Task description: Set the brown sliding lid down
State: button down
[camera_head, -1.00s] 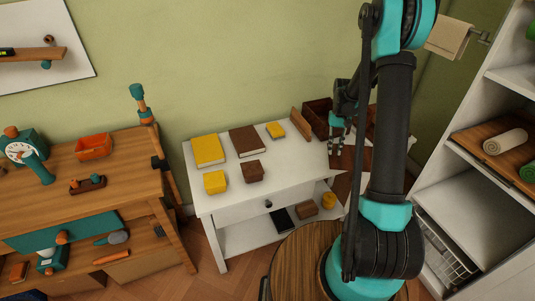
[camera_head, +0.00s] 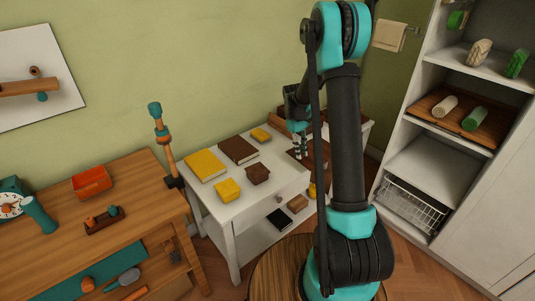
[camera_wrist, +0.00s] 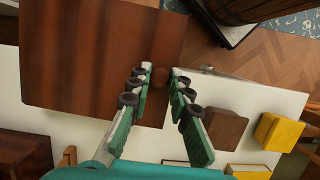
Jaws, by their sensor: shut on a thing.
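The brown sliding lid (camera_wrist: 95,60) is a flat dark-brown board filling the left of the wrist view, with a small round knob (camera_wrist: 161,76) near its right edge. My gripper (camera_wrist: 160,78) has its fingers closed around this knob. In the head view my gripper (camera_head: 300,152) points down over the right part of the white table (camera_head: 275,188), and the lid is partly hidden by my arm. In the wrist view the lid reaches past the table's edge over the floor. I cannot tell whether it touches the tabletop.
A yellow book (camera_head: 205,165), a brown book (camera_head: 238,150), a small yellow box (camera_head: 260,135), a yellow box (camera_head: 227,189) and a brown box (camera_head: 258,174) stand left of my gripper. A workbench (camera_head: 130,214) is left; a white shelf unit (camera_head: 408,158) is right.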

jog(key=w+d+r+n+t, duration=0.1)
jog(key=w+r+n+t, duration=0.4)
jog(key=r+n, duration=0.9)
notch_tip(320, 180, down, 24)
jog(key=n, duration=0.4)
jog(key=shift+w+r+h, duration=0.15)
jog(key=shift+r+h, duration=0.05)
jog(key=shift+h, duration=0.2)
jog(key=c, duration=1.4)
grip_release()
jog(key=shift+r, duration=0.15)
